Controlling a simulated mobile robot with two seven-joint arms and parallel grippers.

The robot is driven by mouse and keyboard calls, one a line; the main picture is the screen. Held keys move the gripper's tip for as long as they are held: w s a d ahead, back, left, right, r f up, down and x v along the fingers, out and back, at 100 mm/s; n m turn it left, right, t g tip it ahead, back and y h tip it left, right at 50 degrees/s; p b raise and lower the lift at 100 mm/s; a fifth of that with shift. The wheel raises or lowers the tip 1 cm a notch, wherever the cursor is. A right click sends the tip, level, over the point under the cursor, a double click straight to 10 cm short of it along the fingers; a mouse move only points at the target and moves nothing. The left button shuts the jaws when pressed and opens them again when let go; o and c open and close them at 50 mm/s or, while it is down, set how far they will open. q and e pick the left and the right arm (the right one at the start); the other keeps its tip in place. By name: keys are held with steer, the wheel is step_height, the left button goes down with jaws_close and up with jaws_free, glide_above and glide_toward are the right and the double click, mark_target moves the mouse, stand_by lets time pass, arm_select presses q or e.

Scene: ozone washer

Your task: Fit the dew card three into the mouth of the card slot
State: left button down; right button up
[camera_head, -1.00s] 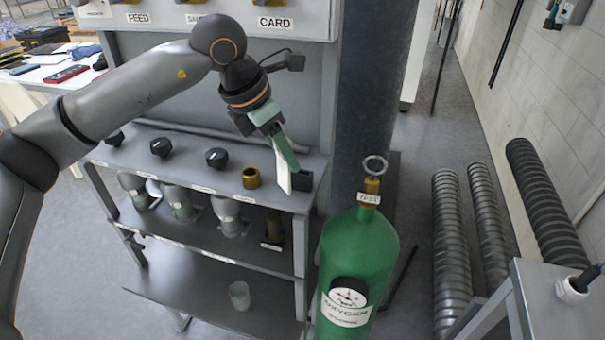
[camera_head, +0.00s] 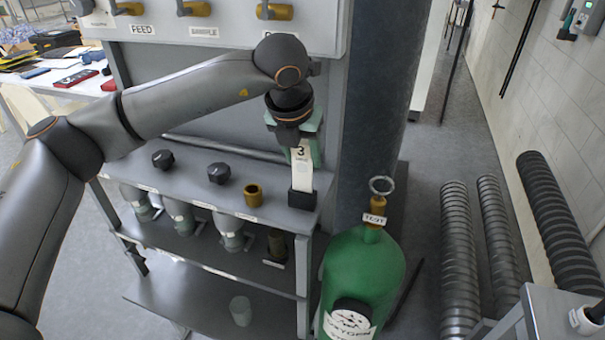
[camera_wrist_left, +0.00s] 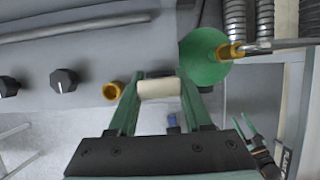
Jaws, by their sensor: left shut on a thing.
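The dew card three (camera_head: 302,172) is a white strip marked "3". My left gripper (camera_head: 306,148) is shut on its upper part and holds it upright. In the left wrist view the card (camera_wrist_left: 161,88) shows as a pale edge between the green fingers (camera_wrist_left: 160,100). The card slot (camera_head: 302,199) is a small black block at the right end of the grey bench. The card's lower end meets the block's top in the head view; I cannot tell whether it is in the mouth. Green prongs (camera_wrist_left: 250,130) at the wrist view's lower right look like my right gripper.
A brass ring (camera_head: 253,194) and black knobs (camera_head: 219,173) stand left of the slot on the bench (camera_head: 190,180). A green oxygen cylinder (camera_head: 365,265) with a brass valve stands close at right. A panel with brass handles (camera_head: 275,12) is above.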

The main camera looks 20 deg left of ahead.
mark_target(302, 168)
arm_select(q)
step_height(302, 168, down, 4)
steer(key=shift+b, duration=0.6)
steer(key=shift+f, duration=0.1)
steer(key=shift+c, duration=1.7)
jaws_free()
steer(key=shift+r, duration=0.35)
steer(key=b+v, duration=0.2)
steer(key=v, duration=0.9)
steer(key=shift+s+r, duration=0.15)
steer(key=shift+r, duration=0.2)
